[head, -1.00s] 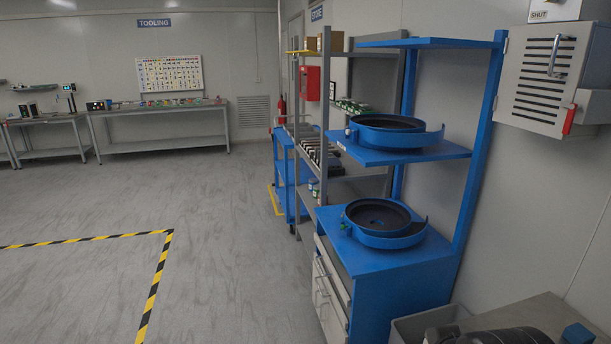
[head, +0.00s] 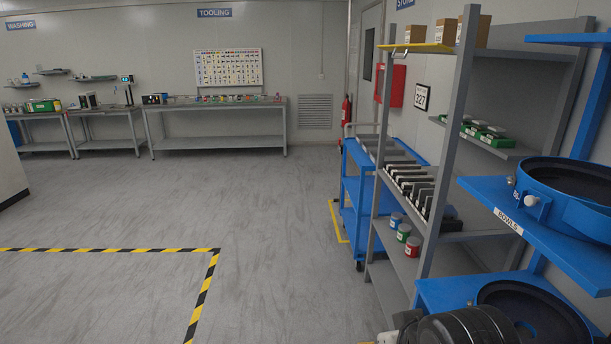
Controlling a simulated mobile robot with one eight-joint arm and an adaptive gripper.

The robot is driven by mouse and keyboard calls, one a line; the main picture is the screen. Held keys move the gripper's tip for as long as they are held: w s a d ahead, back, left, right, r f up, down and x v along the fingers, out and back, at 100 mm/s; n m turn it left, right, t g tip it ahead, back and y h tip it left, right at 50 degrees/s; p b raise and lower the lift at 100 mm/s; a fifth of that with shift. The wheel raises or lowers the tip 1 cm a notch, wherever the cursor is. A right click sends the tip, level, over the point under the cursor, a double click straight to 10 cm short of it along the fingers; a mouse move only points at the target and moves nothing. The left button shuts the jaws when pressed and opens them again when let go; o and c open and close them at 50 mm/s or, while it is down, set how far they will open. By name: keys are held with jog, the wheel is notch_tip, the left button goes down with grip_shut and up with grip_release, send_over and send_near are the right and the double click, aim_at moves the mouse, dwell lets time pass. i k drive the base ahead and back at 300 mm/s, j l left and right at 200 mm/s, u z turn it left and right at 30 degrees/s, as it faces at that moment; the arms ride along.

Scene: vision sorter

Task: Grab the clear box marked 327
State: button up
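I cannot make out a clear box marked 327 in the head view. My gripper's fingers are not in view. A dark rounded part of my own arm shows at the bottom edge, right of the middle.
The grey rack (head: 440,160) holds dark upright items, green trays (head: 484,130) and small coloured jars (head: 404,233). A blue cart (head: 350,200) stands behind it. The blue bowl stand (head: 490,190) is close on the right. Open floor (head: 270,230) lies left, with striped tape (head: 208,285).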

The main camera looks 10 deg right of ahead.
aim_at(476, 125)
jog(key=i+j+z, duration=0.1)
jog(key=i+z, duration=0.3)
jog(key=i+j+z, duration=0.3)
jog(key=i+z, duration=0.15)
jog(key=i, duration=0.15)
jog(key=i+j+z, duration=0.85)
jog(key=j, duration=0.15)
